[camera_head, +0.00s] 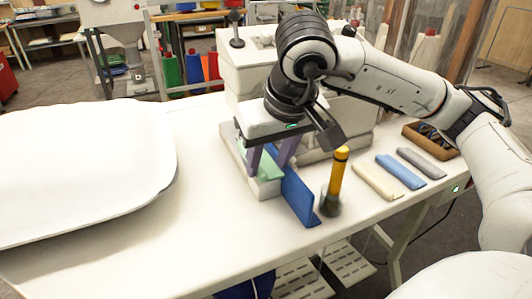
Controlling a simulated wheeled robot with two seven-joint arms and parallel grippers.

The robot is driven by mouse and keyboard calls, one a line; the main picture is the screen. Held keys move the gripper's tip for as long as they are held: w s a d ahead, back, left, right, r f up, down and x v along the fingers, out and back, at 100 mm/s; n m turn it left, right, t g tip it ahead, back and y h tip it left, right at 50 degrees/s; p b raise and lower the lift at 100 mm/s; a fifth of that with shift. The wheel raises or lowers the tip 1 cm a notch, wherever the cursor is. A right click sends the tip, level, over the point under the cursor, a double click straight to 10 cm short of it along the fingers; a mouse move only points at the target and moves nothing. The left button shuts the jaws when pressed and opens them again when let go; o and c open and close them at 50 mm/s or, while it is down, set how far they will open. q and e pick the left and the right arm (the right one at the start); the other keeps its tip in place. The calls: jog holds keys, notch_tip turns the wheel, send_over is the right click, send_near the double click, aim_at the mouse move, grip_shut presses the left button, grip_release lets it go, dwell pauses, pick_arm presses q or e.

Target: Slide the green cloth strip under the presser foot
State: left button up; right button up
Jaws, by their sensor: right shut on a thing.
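The green cloth strip (268,172) lies at the white sewing machine's bed, partly hidden by my right gripper. My right gripper (270,167) points down over the bed, its two purple-grey fingers on either side of the strip, shut on it. A blue upright panel (299,197) stands just right of the fingers, at the front of the bed. The white sewing machine (240,75) stands behind my right wrist. The presser foot is hidden behind my gripper and arm. My left gripper is not in view.
A yellow-handled tool stands in a dark cup (330,205) close to the blue panel. Cream, blue and grey strips (400,172) lie at the right, near a brown tray (430,142). The front table (220,225) is clear.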

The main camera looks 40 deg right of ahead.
jog(key=shift+f, duration=0.75)
jog(key=shift+w+d, duration=0.1)
jog(key=shift+w, duration=0.15)
jog(key=w, duration=0.2)
jog(key=w+d, duration=0.1)
jog(key=w, duration=0.1)
jog(key=shift+w+f, duration=0.1)
jog(key=shift+f, duration=0.2)
jog(key=shift+w+d+f, duration=0.1)
jog(key=shift+w+d, duration=0.05)
jog(key=shift+w, duration=0.4)
jog(key=shift+w+d+f, duration=0.1)
jog(key=shift+w, duration=0.4)
jog(key=shift+w+f+b, duration=0.1)
jog(key=shift+f+b, duration=0.2)
jog(key=shift+f, duration=0.15)
jog(key=o, duration=1.1)
jog(key=shift+a, duration=0.1)
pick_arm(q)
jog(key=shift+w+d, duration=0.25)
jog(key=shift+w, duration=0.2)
